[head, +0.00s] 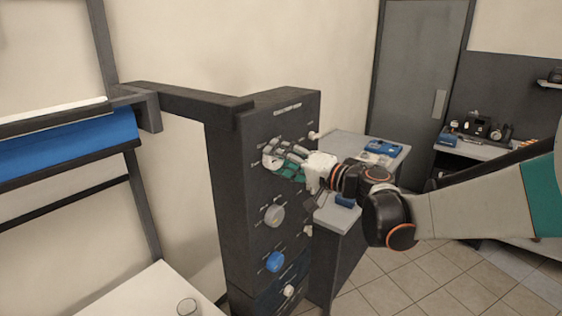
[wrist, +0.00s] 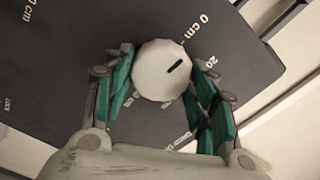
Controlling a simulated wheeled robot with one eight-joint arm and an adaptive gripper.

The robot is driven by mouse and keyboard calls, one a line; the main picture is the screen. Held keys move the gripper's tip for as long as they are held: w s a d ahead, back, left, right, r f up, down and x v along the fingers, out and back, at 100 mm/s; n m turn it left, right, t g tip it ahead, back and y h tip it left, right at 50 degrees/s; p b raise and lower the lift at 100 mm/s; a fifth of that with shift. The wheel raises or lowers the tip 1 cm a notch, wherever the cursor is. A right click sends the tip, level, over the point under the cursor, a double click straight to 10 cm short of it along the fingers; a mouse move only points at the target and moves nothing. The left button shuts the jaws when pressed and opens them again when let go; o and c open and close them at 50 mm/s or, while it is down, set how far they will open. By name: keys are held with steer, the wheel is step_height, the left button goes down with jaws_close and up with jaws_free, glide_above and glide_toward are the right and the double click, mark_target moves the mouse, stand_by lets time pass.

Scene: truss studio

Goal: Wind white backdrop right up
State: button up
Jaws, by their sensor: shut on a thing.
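A white round knob (wrist: 155,75) on the face of the dark control column sits between my gripper's fingers in the wrist view. Its black pointer mark slants to the upper right, toward the printed "0 cm" label (wrist: 190,26). In the head view the white knob (head: 267,158) is the uppermost large knob, partly covered by my fingers. My gripper (head: 278,160) is shut on it with green finger pads at both sides. A thin white roll (head: 52,117) shows above the blue backdrop (head: 72,150) at the left.
Below on the column (head: 225,185) are a grey knob (head: 274,214) and a blue knob (head: 275,261), with smaller white knobs at the edge. A grey cabinet (head: 345,222) stands right behind the column.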

steer(key=shift+n, duration=0.5)
steer(key=o, duration=1)
steer(key=shift+o, duration=0.2)
steer(key=shift+s+d, duration=0.1)
steer(key=v, duration=1.1)
steer(key=shift+s+d, duration=0.25)
steer(key=shift+s, duration=0.05)
